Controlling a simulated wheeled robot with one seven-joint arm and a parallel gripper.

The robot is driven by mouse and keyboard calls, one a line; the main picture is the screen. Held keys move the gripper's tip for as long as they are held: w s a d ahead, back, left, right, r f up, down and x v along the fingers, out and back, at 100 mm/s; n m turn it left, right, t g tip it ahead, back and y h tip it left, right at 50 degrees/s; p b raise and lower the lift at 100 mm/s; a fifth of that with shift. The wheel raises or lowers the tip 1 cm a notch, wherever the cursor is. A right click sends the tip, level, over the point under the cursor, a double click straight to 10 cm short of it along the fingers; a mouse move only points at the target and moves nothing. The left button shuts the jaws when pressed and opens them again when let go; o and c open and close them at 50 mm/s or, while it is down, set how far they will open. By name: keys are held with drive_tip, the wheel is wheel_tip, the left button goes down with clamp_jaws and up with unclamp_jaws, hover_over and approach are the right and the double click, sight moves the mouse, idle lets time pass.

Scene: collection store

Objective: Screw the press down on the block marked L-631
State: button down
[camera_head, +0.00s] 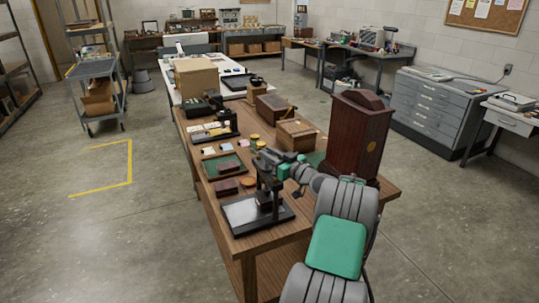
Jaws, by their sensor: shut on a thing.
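A small dark screw press (277,206) stands at the near end of the wooden table (330,190), on a black-rimmed base with a pale plate (241,212). A dark reddish block (264,199) sits under its head; any marking on it is too small to read. My gripper (262,160) is at the top of the press, shut on its handle, which the fingers mostly hide. My arm reaches in from the lower right. I cannot tell whether the press head touches the block.
A tall dark-red wooden case (356,135) stands close to the right of my arm. A green-lined tray (224,166) and reddish blocks (227,187) lie left of the press. A wooden box (297,135) stands behind.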

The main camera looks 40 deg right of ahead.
drive_tip(key=shift+d, duration=0.2)
drive_tip(key=shift+a+h, duration=0.25)
drive_tip(key=shift+h, duration=0.05)
drive_tip(key=shift+m+h, duration=0.3)
drive_tip(key=shift+m, duration=0.1)
